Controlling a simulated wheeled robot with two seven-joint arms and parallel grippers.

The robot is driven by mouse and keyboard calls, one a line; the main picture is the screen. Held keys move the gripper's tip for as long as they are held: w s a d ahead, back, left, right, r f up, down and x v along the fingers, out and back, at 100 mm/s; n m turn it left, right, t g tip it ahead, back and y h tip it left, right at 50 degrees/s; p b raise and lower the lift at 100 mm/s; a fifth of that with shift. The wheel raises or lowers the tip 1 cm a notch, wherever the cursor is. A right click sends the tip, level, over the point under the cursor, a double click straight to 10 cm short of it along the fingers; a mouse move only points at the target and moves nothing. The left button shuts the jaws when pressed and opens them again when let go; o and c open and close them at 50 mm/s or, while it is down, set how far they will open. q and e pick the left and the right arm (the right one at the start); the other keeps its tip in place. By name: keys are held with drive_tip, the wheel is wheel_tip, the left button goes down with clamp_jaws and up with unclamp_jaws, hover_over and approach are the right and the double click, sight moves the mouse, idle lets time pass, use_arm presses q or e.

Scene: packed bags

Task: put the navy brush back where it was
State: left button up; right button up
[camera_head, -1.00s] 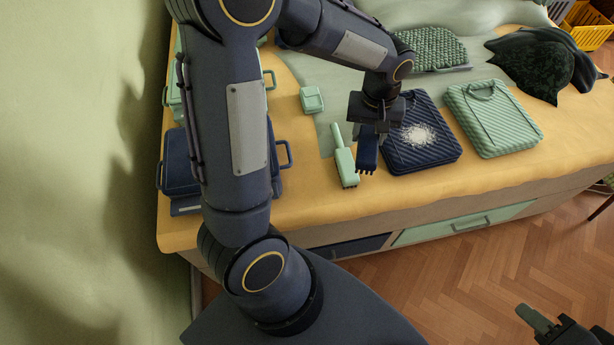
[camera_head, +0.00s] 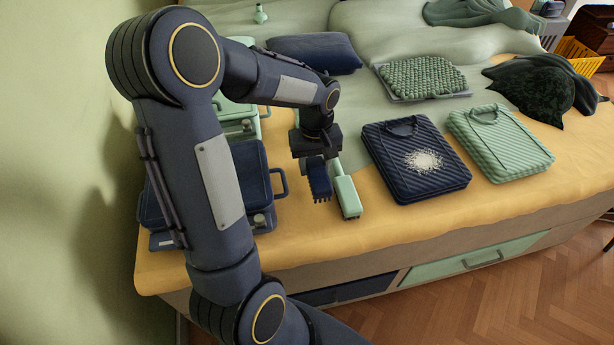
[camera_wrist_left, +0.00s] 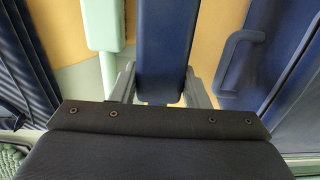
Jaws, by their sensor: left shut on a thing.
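The navy brush (camera_head: 319,181) hangs bristles down from my left gripper (camera_head: 316,158), which is shut on it. In the left wrist view the brush (camera_wrist_left: 163,45) sits between the two grey fingers of the gripper (camera_wrist_left: 160,85). The brush is just left of a mint green brush (camera_head: 346,195), which lies on the yellow cover. Whether the navy brush touches the cover I cannot tell. My right gripper is out of view.
A navy folded garment (camera_head: 415,165) with a white powdery patch lies to the right, beside a mint garment (camera_head: 501,145). A navy case (camera_head: 262,180) with a handle is to the left, partly behind my arm. Bare yellow cover (camera_head: 330,240) lies in front.

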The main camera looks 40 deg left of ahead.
sight(307, 185)
use_arm(q)
drive_tip(key=a+f, duration=0.2)
drive_tip(key=shift+f, duration=0.35)
drive_tip(key=shift+a+f+b, duration=0.2)
drive_tip(key=shift+f+b, duration=0.25)
drive_tip(key=shift+f, duration=1.1)
drive_tip(key=shift+f, duration=0.2)
drive_tip(key=o, duration=1.1)
drive_tip(key=shift+r, duration=0.1)
